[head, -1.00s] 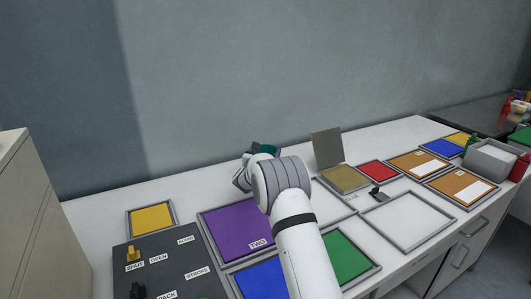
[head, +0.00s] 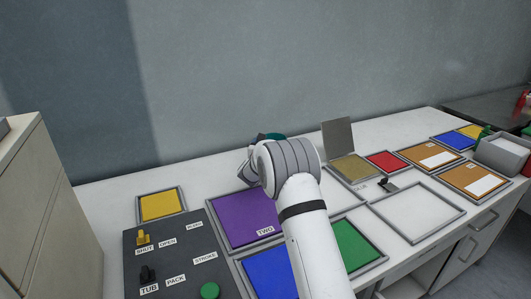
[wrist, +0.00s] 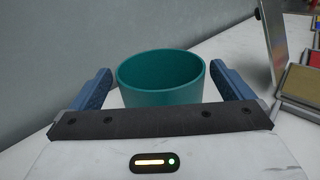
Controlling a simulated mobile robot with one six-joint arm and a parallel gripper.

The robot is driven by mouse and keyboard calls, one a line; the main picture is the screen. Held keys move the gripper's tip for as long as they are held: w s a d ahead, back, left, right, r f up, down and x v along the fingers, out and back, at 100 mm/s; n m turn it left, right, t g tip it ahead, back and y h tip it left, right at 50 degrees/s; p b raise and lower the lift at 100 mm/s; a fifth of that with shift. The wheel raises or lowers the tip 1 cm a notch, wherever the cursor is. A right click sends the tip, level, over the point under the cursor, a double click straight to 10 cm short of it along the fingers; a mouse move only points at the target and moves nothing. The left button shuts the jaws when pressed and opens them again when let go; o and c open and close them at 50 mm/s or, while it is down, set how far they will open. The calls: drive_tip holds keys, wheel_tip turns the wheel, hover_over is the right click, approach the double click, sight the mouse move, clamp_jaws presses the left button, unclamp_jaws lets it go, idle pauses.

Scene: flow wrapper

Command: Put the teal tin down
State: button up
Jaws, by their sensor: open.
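The teal tin (wrist: 160,80) is upright and open-topped in the wrist view, and looks empty. It stands between the two blue fingers of my gripper (wrist: 160,88). The fingers are spread, with a gap showing on each side near the rim. The tin's lower part is hidden behind my gripper's body, so its contact with the worktop cannot be seen. In the head view only a small teal edge of the tin (head: 274,136) shows behind my wrist, and the fingers are mostly hidden there.
A purple panel marked TWO (head: 240,217) lies left of my arm, and a dark control box (head: 180,258) with knobs is at front left. An upright grey plate (head: 338,137) stands right of my gripper. Coloured panels and an empty frame (head: 418,211) lie farther right.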

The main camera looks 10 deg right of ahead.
drive_tip(key=v, duration=0.9)
drive_tip(key=s+d+r+m+g+h, duration=0.35)
drive_tip(key=s+d+m+g, duration=0.25)
drive_tip(key=s+d+m, duration=0.35)
drive_tip(key=s+d+m+g+y, duration=0.1)
drive_tip(key=s+d+m+g, duration=0.25)
drive_tip(key=s, duration=0.45)
drive_tip(key=s+d+m+g+y, duration=0.15)
drive_tip(key=s+m, duration=0.25)
drive_tip(key=s, duration=0.4)
drive_tip(key=s+a+m+g+y, duration=0.1)
drive_tip(key=s+a+m+y, duration=0.2)
drive_tip(key=s, duration=0.4)
drive_tip(key=s+a+f+m+g+y, duration=0.1)
drive_tip(key=s+a+m+y, duration=0.2)
drive_tip(key=s+m, duration=0.3)
drive_tip(key=s+a+f+m+g+y, duration=0.1)
drive_tip(key=s+a+m+y, duration=0.2)
drive_tip(key=s, duration=0.6)
drive_tip(key=shift+s+a+f+m, duration=0.25)
drive_tip(key=shift+a+m, duration=0.25)
drive_tip(key=shift+m, duration=0.3)
drive_tip(key=shift+r, duration=0.1)
